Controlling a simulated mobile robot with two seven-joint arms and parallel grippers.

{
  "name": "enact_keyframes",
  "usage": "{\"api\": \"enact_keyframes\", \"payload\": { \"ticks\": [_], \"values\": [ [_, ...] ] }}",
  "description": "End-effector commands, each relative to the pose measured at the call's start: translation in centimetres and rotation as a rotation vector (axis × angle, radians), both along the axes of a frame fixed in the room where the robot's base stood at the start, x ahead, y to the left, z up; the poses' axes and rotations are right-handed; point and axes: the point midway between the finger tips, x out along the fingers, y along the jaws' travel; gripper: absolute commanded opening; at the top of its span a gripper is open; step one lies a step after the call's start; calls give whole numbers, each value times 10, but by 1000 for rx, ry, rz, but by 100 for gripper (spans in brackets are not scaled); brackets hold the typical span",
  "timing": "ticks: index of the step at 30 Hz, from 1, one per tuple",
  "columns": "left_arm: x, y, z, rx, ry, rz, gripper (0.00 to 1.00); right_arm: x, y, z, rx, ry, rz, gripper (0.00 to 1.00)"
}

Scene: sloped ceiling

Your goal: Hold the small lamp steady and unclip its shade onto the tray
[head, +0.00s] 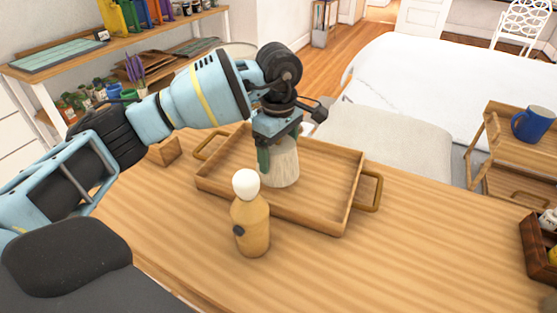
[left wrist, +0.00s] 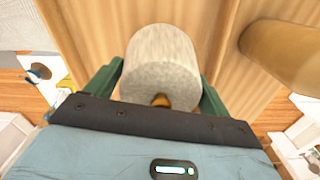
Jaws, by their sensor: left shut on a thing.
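The lamp's base (head: 252,225) is a wooden bottle-shaped body with a round white bulb (head: 246,183) on top and a dark knob on its side. It stands upright on the table in front of the tray, with no shade on it. My left gripper (head: 279,150) is shut on the pale grey shade (head: 282,169), which also fills the middle of the left wrist view (left wrist: 160,60) between the green fingers. The shade is over the wooden tray (head: 319,206), inside its rim; whether it touches the floor of the tray I cannot tell. My right gripper is out of view.
A small wooden block (head: 165,152) lies left of the tray. A dark wooden box (head: 538,252) with small items is at the right edge. A blue mug (head: 533,123) stands on a wooden stand at the right. The table right of the lamp is clear.

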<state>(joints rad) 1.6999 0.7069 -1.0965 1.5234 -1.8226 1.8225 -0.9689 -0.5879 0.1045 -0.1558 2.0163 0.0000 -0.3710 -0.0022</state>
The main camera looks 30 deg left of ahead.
Motion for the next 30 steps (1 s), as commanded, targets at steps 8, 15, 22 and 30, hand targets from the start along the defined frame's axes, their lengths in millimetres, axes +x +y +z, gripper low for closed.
{"api": "enact_keyframes", "payload": {
  "ticks": [8,15,22,30],
  "values": [
    [-1,0,-32,1,2,0,54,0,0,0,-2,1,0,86],
    [0,0,-32,1,2,0,54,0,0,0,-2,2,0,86],
    [0,0,-35,0,2,0,96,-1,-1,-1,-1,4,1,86],
    [0,0,-34,1,1,0,100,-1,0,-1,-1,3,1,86]
  ]
}}
